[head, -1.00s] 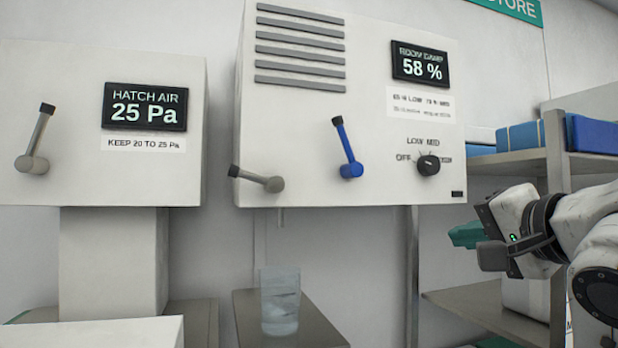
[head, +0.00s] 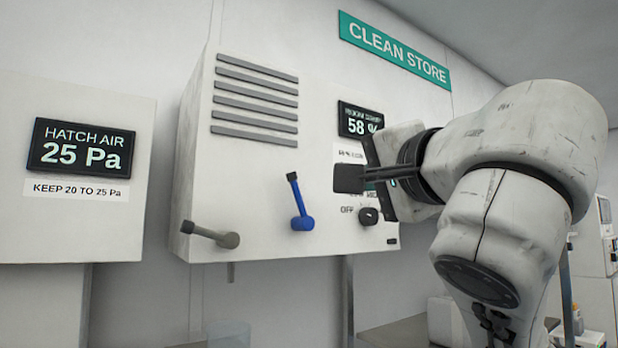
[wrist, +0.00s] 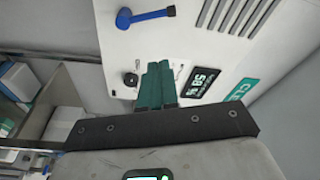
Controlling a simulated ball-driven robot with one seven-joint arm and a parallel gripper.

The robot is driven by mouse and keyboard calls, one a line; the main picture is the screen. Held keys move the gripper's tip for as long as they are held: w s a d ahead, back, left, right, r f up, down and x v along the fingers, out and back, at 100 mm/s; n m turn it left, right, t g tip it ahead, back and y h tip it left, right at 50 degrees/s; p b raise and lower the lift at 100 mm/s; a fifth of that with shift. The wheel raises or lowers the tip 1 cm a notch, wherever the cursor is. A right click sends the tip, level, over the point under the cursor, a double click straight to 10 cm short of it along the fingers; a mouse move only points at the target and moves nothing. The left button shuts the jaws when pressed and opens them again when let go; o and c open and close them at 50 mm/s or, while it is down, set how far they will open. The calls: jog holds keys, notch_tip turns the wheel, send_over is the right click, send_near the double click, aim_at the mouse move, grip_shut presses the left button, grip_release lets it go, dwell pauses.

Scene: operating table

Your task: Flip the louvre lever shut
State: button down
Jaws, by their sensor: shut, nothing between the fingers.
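The white wall box (head: 265,190) has grey louvre slats (head: 256,98) at its upper left. Below them are two levers: a grey one (head: 212,235) lying nearly level, its black tip to the left, and a blue one (head: 299,206) standing steeply, its black tip up and slightly left. The blue lever also shows in the wrist view (wrist: 147,16). Which one works the louvres is not labelled. My gripper (head: 348,178) is shut and empty, to the right of the blue lever and apart from it. Its teal fingers show in the wrist view (wrist: 156,85).
A black dial (head: 368,216) sits on the box below my gripper. The humidity display (head: 359,120) is partly behind my arm. The hatch air box (head: 65,180) is at left. A clear vessel (head: 228,334) stands below. Space before the blue lever is clear.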

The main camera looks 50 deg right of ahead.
jog(key=w+d+p, duration=0.2)
jog(key=w, duration=0.8)
jog(key=shift+f, duration=0.25)
dwell(0.4)
